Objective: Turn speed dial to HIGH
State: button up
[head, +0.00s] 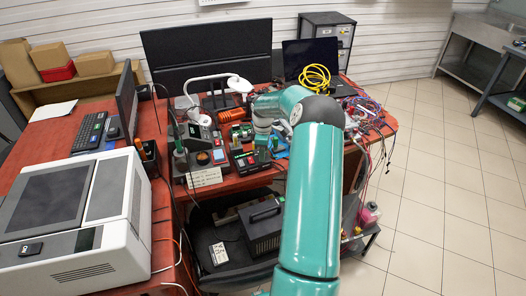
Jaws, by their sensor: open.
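A dark grey bench unit (192,147) stands near the front edge of the red table. A round dark knob with an orange edge (203,158) sits on its front, beside a small lit display (218,155). This may be the speed dial; its marks and setting are too small to read. A second small dark unit (250,160) with coloured parts stands to its right. My teal arm reaches over the table, and its wrist points down right of these units. My gripper (265,143) is open, small and partly lost among the bench items, apart from the knob.
A yellow coiled hose (314,77) lies by a laptop (310,55), with tangled wires (368,112) at right. A large white machine (75,215) fills the left front. The tiled floor (445,170) at right is clear.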

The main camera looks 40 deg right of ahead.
grip_shut()
jog(key=shift+m, duration=0.3)
jog(key=m, duration=0.4)
jog(key=shift+r, duration=0.1)
jog(key=m, duration=0.4)
jog(key=shift+m, duration=0.4)
jog(key=m, duration=0.4)
jog(key=shift+m, duration=2.2)
